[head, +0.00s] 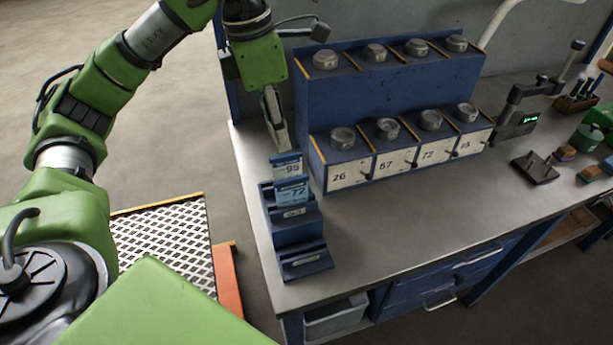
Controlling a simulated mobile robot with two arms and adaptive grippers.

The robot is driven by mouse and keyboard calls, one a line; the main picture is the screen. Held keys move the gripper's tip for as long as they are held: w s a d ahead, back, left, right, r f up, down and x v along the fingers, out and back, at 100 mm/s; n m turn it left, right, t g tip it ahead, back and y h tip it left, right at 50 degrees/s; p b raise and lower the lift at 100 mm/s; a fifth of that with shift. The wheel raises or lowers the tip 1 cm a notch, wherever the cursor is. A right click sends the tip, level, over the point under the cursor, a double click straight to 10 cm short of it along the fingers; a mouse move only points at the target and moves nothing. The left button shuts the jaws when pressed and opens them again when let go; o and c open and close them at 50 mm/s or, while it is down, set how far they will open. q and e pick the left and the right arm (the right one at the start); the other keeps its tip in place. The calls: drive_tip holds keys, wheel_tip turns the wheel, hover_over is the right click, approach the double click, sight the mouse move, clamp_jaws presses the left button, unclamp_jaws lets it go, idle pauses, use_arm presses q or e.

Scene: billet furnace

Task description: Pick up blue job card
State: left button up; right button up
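Two blue-and-white job cards stand in a dark blue stepped rack (298,228) at the bench's left end. The rear card (287,168) reads 95, and the card in front of it (291,190) reads 72. The rack's two nearer steps hold no card and bear small labels. My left gripper (281,147) points down just above and behind the 95 card, its tips close to the card's top edge. Its fingers overlap from this angle, so I cannot tell their gap or whether they touch the card. My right gripper is out of view.
A blue two-tier stand (385,95) with round metal-lidded pots and numbered fronts is right of the rack. Farther right are a dark instrument with a green display (530,119) and small blocks. The front middle bench top (400,220) is clear.

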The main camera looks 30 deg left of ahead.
use_arm(q)
hover_over(291, 179)
drive_tip(key=s, duration=0.1)
drive_tip(key=f, duration=0.7)
drive_tip(key=shift+a+f+p, duration=0.2)
drive_tip(key=shift+a+p, duration=0.1)
drive_tip(key=shift+a, duration=0.1)
drive_tip(key=shift+w+f, duration=0.15)
drive_tip(key=shift+f, duration=0.2)
drive_tip(key=shift+d+f+p, duration=0.15)
drive_tip(key=shift+f+p, duration=0.3)
drive_tip(key=shift+f, duration=0.05)
drive_tip(key=f, duration=0.1)
drive_tip(key=f+p, duration=0.1)
drive_tip(key=f, duration=0.1)
drive_tip(key=shift+w+d+f+p, duration=0.25)
drive_tip(key=shift+w+p, duration=0.05)
drive_tip(key=shift+w+f, duration=0.15)
drive_tip(key=shift+f, duration=0.25)
clamp_jaws()
